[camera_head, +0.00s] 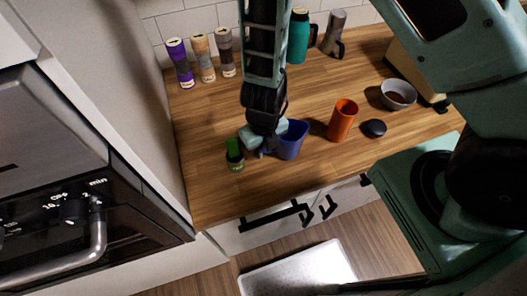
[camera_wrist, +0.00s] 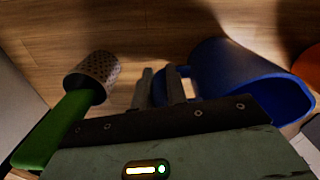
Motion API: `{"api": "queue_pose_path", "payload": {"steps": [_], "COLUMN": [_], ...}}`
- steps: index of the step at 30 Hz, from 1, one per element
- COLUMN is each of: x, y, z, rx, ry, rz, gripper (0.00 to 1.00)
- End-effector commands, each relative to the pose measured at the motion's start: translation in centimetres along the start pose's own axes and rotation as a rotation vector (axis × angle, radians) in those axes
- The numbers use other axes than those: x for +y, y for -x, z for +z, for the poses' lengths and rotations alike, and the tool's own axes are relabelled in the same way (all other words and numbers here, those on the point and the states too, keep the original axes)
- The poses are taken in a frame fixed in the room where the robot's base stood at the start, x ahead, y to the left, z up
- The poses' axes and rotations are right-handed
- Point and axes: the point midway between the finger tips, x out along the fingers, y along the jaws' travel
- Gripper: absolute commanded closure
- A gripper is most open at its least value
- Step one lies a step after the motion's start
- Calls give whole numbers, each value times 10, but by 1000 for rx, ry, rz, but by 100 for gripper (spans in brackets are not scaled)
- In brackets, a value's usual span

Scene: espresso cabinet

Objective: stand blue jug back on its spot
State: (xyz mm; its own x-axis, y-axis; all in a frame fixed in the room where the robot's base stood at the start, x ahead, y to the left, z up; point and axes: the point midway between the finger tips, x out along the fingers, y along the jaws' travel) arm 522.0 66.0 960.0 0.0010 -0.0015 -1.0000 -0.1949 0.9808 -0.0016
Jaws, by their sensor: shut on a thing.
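The blue jug (camera_head: 292,142) is near the front edge of the wooden counter. It appears roughly upright, but I cannot tell whether its base touches the wood. My gripper (camera_head: 266,150) is at the jug's left side, shut on its handle. In the wrist view the jug (camera_wrist: 235,78) lies to the right of my fingertips (camera_wrist: 161,84), its handle running between them. My arm hides part of the handle in the head view. No marked spot for the jug can be made out.
A green-topped item (camera_head: 234,155) stands close to my gripper's left. An orange cup (camera_head: 342,120) is right of the jug, with a dark round lid (camera_head: 374,128) and grey bowl (camera_head: 398,94) beyond. A teal jug (camera_head: 299,38) stands behind. The counter's left middle is clear.

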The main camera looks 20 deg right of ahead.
Motion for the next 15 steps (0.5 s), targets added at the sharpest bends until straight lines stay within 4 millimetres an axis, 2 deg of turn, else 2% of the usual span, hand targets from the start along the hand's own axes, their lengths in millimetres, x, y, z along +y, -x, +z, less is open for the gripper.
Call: {"api": "queue_pose_path", "payload": {"steps": [1, 13, 14, 15], "x": [0, 0, 1, 1], "y": [-5, -9, -9, -8], "z": [0, 0, 0, 0], "rx": [0, -1, -1, -1], "ry": [-2, 0, 0, 0], "rz": [1, 1, 1, 1], "gripper": [100, 100, 83, 72]}}
